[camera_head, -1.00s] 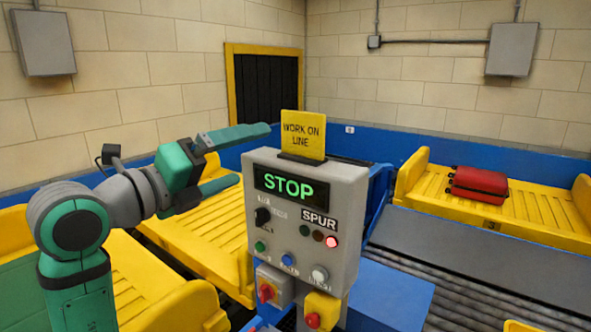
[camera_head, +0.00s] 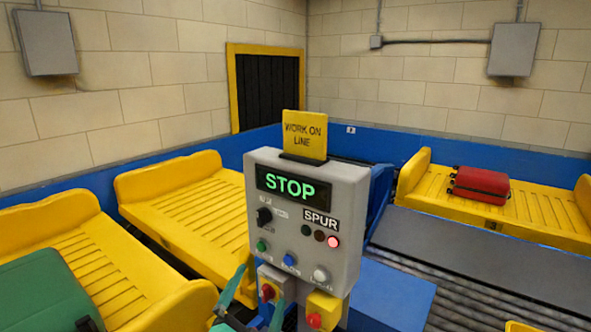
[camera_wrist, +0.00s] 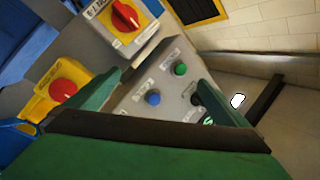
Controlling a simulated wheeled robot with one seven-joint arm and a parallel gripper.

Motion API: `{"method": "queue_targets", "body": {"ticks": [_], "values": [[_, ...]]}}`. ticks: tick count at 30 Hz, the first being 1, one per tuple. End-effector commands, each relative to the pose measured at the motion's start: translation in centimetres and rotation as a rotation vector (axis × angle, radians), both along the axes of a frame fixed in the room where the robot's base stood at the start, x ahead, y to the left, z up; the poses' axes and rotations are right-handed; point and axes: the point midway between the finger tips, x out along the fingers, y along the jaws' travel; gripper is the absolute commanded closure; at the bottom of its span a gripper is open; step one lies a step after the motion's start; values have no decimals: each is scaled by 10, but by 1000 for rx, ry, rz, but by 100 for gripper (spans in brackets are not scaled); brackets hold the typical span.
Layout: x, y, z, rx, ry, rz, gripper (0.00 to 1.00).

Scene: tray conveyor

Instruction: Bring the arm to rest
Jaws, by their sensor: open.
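My gripper (camera_head: 258,292) is low at the bottom of the head view, in front of the lower part of the grey control box (camera_head: 347,200). Its two green fingers are apart with nothing seen between them. Most of my arm is out of the head view. In the wrist view my gripper (camera_wrist: 158,88) is open, with the control box face (camera_wrist: 165,72) beyond its fingers. The box display reads STOP (camera_head: 290,187) in green, and a red lamp (camera_head: 333,241) glows under the SPUR label. A yellow WORK ON LINE sign (camera_head: 304,136) stands on top.
A red rotary switch (camera_head: 268,292) and a red button on a yellow box (camera_head: 314,319) sit under the panel, close to my gripper. Yellow trays (camera_head: 150,189) stand left. A green case (camera_head: 45,290) is in the nearest; a red suitcase (camera_head: 480,183) lies on the right-hand tray.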

Motion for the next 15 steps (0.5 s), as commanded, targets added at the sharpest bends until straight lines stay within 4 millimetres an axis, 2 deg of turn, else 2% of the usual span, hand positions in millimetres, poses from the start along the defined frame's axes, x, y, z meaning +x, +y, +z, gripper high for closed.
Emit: {"method": "queue_targets", "body": {"ticks": [1,6,11,15], "values": [[-8,-5,-23,-49,30,14,0],[-38,-17,-81,-204,101,67,0],[-74,-28,-130,-328,162,120,0],[-111,-37,-168,-424,207,163,0]]}}
